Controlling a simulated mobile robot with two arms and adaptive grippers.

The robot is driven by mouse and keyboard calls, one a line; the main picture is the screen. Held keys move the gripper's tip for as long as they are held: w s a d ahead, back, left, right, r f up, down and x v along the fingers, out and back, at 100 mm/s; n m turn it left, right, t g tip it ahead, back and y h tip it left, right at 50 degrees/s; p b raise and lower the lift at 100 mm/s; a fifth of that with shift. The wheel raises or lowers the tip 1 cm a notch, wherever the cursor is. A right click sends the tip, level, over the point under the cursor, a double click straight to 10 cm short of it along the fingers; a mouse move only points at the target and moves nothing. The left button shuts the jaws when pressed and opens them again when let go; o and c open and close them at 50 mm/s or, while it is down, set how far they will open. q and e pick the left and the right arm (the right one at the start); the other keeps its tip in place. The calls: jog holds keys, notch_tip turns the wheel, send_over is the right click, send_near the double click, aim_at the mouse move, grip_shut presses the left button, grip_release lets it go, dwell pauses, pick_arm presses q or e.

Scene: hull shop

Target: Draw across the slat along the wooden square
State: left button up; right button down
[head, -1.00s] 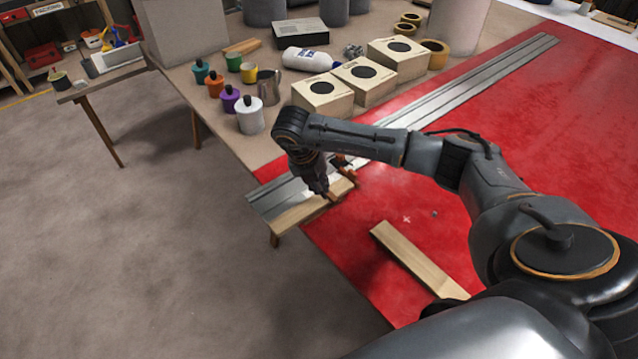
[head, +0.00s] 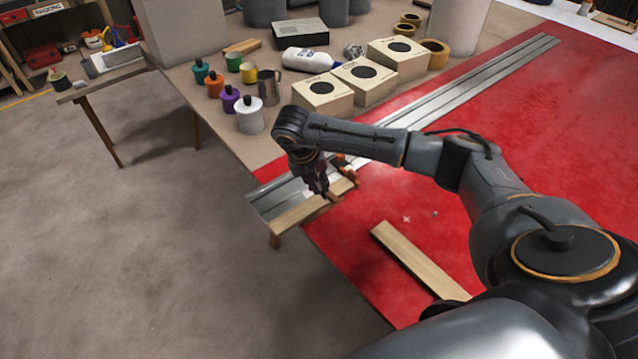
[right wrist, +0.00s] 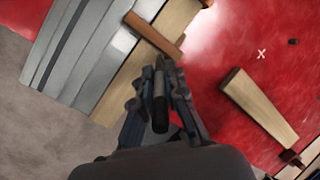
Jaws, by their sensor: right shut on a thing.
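A light wood slat (head: 296,214) lies along the red table's near left corner, beside a grey metal rail (head: 408,118). In the right wrist view the slat (right wrist: 112,92) runs diagonally under a brown wooden bar (right wrist: 154,35), which looks like the wooden square's stock and crosses it. The rest of the square is hard to make out. My right gripper (head: 326,194) is over the slat, close to the brown bar. In the right wrist view my right gripper (right wrist: 163,82) is shut on a dark, slim marking tool (right wrist: 160,98). Whether its tip touches the slat is hidden. My left gripper is not in view.
A second wood piece (head: 420,262) lies on the red surface (head: 520,150) near the front edge. A small white cross and a small dark item lie nearby.

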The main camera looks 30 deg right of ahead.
jog(key=shift+f, duration=0.25)
dwell(0.3)
jog(key=shift+w+b, duration=0.1)
jog(key=shift+b, duration=0.35)
dwell(0.3)
jog(key=shift+w+a+b, duration=0.15)
jog(key=shift+w+b, duration=0.55)
jog(key=shift+w, duration=0.15)
jog(key=shift+w+a+b, duration=0.1)
jog(key=shift+w+b, duration=0.55)
jog(key=shift+w, duration=0.15)
jog(key=shift+r, duration=0.1)
notch_tip(320, 180, up, 13)
jog(key=p, duration=0.8)
dwell(0.6)
dwell(0.4)
